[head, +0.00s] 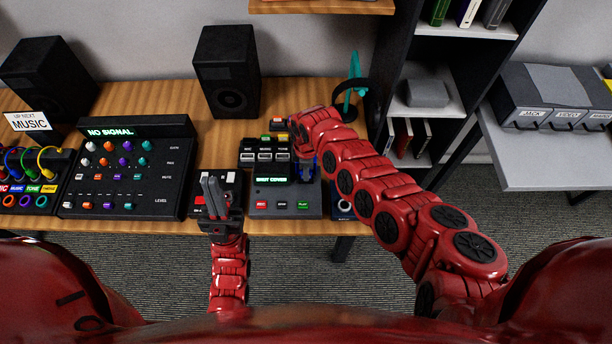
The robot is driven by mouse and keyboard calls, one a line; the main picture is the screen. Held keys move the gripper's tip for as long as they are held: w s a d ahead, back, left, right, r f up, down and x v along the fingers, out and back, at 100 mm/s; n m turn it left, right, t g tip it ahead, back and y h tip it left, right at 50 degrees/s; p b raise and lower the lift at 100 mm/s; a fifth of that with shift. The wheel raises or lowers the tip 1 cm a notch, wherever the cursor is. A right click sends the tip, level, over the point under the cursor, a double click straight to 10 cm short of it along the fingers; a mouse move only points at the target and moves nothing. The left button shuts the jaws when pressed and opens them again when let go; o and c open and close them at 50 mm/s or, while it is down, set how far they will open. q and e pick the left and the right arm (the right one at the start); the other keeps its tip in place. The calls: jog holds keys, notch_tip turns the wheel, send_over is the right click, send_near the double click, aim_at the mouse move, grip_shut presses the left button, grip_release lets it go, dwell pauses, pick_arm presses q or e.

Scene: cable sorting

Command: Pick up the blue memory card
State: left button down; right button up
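A small blue piece (317,168) shows at the right side of the grey console (258,205) whose screen is lit; it may be the blue memory card, but it is too small to tell. My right arm reaches in from the right, and its wrist (313,128) is bent over the area just above the blue piece. The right gripper's fingers are hidden or too small to make out. My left gripper (208,181) is over the table left of that console, with its grey fingers close together. I see nothing held between them.
A black mixer with a NO SIGNAL display (125,160) and a cable panel (35,185) stand at the left. Two black speakers (227,72) stand at the back. A teal object on a dark stand (353,85) is behind my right wrist. A grey side table (560,165) holds labelled bins.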

jog(key=shift+c, duration=0.2)
grip_shut()
dwell(0.3)
